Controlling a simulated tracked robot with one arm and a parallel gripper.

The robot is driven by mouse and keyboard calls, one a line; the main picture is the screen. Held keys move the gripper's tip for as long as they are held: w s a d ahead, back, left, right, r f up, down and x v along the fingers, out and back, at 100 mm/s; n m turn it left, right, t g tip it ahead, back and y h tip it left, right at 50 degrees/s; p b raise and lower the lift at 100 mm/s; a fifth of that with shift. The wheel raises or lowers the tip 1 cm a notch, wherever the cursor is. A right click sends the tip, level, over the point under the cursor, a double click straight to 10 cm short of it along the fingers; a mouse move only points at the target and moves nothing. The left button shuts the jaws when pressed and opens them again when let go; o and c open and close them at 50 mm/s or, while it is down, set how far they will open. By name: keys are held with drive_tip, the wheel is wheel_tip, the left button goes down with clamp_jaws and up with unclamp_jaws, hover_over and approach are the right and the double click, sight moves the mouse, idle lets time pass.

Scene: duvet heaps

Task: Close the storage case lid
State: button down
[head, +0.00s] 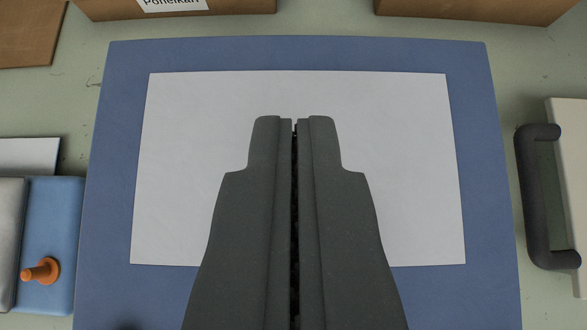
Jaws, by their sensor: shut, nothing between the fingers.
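My gripper (294,122) is shut and empty, its dark fingers pressed together and pointing up the picture over a white sheet. I cannot tell for sure which thing is the storage case. At the right edge is a cream object (568,122) with a thick dark handle (531,200); it is cut off by the frame, so I cannot tell whether it is a lid. At the left edge is a blue block-like object (60,215) with an orange knob (41,271). My gripper is apart from both.
The white sheet (190,150) lies on a blue mat (125,120), partly hidden by my gripper. Two brown boxes (235,5) (470,8) stand at the top, one with a white label. A brown flat piece (30,35) is at the top left. The mat around my gripper looks clear.

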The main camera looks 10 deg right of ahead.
drive_tip(key=shift+r, duration=0.1)
drive_tip(key=s+a+r+p, duration=0.1)
drive_tip(key=s+a+r, duration=0.1)
drive_tip(key=s, duration=0.7)
wheel_tip(320, 180, up, 36)
drive_tip(key=s+a+n+t+y, duration=0.2)
drive_tip(key=t, duration=0.3)
drive_tip(key=shift+s+a+r+t, duration=0.15)
drive_tip(key=shift+s+a+t, duration=0.15)
drive_tip(key=shift+s+a, duration=0.1)
